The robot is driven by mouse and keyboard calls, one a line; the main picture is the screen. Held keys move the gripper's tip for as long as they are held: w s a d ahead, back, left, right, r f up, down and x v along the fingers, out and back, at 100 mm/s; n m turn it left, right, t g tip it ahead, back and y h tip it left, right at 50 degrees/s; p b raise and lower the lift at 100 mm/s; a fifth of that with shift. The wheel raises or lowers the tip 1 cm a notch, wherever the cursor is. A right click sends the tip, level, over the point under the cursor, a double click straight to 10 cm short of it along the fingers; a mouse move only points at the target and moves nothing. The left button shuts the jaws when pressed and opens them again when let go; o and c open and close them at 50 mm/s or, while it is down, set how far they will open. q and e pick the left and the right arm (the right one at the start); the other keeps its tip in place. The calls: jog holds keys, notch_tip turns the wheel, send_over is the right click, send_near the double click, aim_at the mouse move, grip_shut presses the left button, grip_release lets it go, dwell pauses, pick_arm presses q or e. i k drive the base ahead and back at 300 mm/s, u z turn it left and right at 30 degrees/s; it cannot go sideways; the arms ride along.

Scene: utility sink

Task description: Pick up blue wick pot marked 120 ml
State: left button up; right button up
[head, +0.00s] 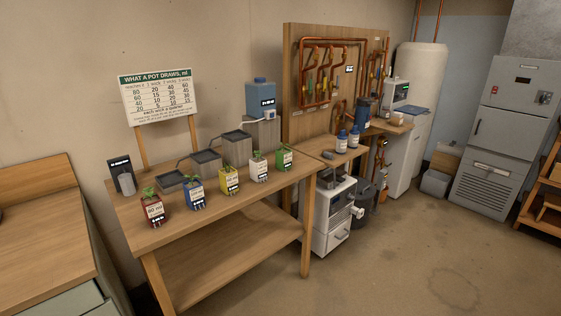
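The blue wick pot (195,196) stands upright on the wooden bench, with a small green plant and a white label; the marking on it is too small to read surely. A red pot (153,210) is to its left and a yellow pot (229,180) to its right. Farther right are a white pot (258,167) and a green pot (284,158). The pots stand apart in a row. Neither of my grippers is in view.
The wooden bench (222,219) has grey stepped trays (236,147) and a blue tank (260,98) behind the pots. A sign (158,96) stands at the back. A wooden cabinet (45,222) is at left. The floor (400,255) at front right is clear.

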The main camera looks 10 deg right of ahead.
aim_at(194, 189)
jog(key=z, duration=1.4)
jog(key=i, duration=2.05)
jog(key=u, duration=1.75)
